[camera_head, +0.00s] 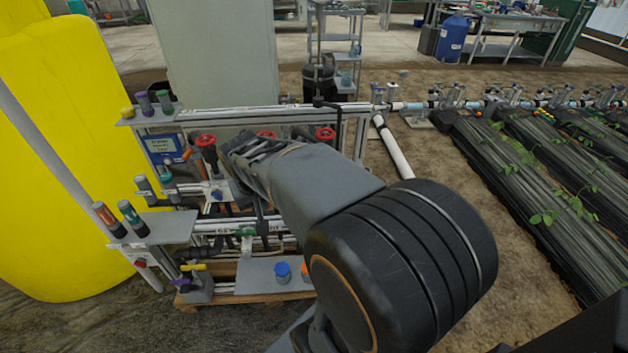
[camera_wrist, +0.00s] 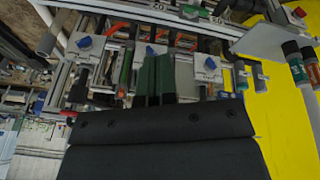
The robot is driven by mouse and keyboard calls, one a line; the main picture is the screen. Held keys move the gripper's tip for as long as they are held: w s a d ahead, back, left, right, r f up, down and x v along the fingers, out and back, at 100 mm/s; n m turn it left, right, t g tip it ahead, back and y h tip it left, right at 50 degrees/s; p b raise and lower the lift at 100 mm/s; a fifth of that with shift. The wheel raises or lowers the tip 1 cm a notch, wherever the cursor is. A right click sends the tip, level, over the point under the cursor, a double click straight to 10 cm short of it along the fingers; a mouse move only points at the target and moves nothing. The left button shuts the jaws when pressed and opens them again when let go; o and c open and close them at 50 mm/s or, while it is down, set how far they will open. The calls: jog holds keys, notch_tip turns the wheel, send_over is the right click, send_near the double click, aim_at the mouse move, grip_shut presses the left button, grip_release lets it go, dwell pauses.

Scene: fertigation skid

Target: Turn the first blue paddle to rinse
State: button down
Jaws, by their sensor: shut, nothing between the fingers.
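Three blue paddles show on grey valve blocks in the wrist view: a left one (camera_wrist: 85,42), a middle one (camera_wrist: 150,51) and a right one (camera_wrist: 210,63), nearest the yellow tank. In the head view one blue paddle (camera_head: 217,195) shows on the skid, left of my arm; my arm hides others. Which setting each paddle points to is too small to tell. My gripper (camera_wrist: 154,62) is shut and empty, its fingers together just below the middle paddle in the picture. Whether it touches anything cannot be told. In the head view its fingertips are hidden.
A large yellow tank (camera_head: 60,150) stands left of the skid. Red handwheels (camera_head: 325,134) sit along the upper rail. Bottles (camera_head: 130,212) stand on a side shelf (camera_head: 160,229) at the left. Planted beds (camera_head: 540,190) lie to the right, past a white pipe (camera_head: 394,150).

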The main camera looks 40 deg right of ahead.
jog(key=w+d+f+m+g+h, duration=0.1)
jog(key=w+d+m, duration=0.1)
jog(key=d, duration=0.7)
jog(key=w+d+m+g+h, duration=0.1)
jog(key=w+d+m+h, duration=0.15)
jog(key=d, duration=0.65)
jog(key=s+x, duration=0.2)
jog(key=x, duration=1.1)
jog(key=shift+d+y+b, duration=0.35)
jog(key=shift+b, duration=0.1)
jog(key=shift+w+f+m, duration=0.1)
jog(key=shift+f+m, duration=0.05)
jog(key=shift+m, duration=0.1)
jog(key=shift+s+d+f+b, duration=0.25)
jog(key=shift+s+d+b, duration=0.15)
jog(key=shift+b, duration=0.2)
jog(key=shift+f, duration=0.1)
